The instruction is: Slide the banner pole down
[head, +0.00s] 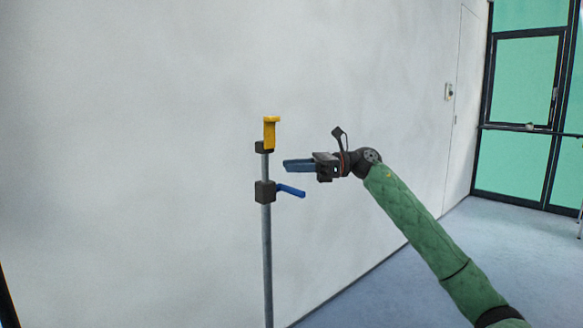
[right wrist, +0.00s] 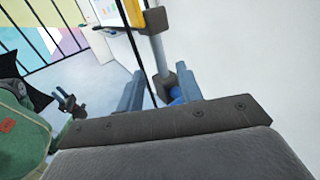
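The banner pole (head: 267,255) stands upright near the wall in the head view, a slim grey shaft. It has a yellow hook top (head: 270,133) and a dark clamp (head: 265,192) with a blue lever (head: 291,190) sticking out right. My right gripper (head: 285,166) is right of the shaft, slightly above the lever, fingers pointing left. In the right wrist view, the right gripper's fingers (right wrist: 160,92) are apart with nothing held. The clamp (right wrist: 170,80) and partly hidden blue lever (right wrist: 178,96) appear between and beyond them. A small dark pronged part, probably my left gripper (right wrist: 69,103), shows at left.
A plain pale wall (head: 150,120) stands behind the pole. The blue-grey floor (head: 430,270) is open at right, up to dark-framed glazed doors (head: 525,100). A small wall switch (head: 448,91) is near them.

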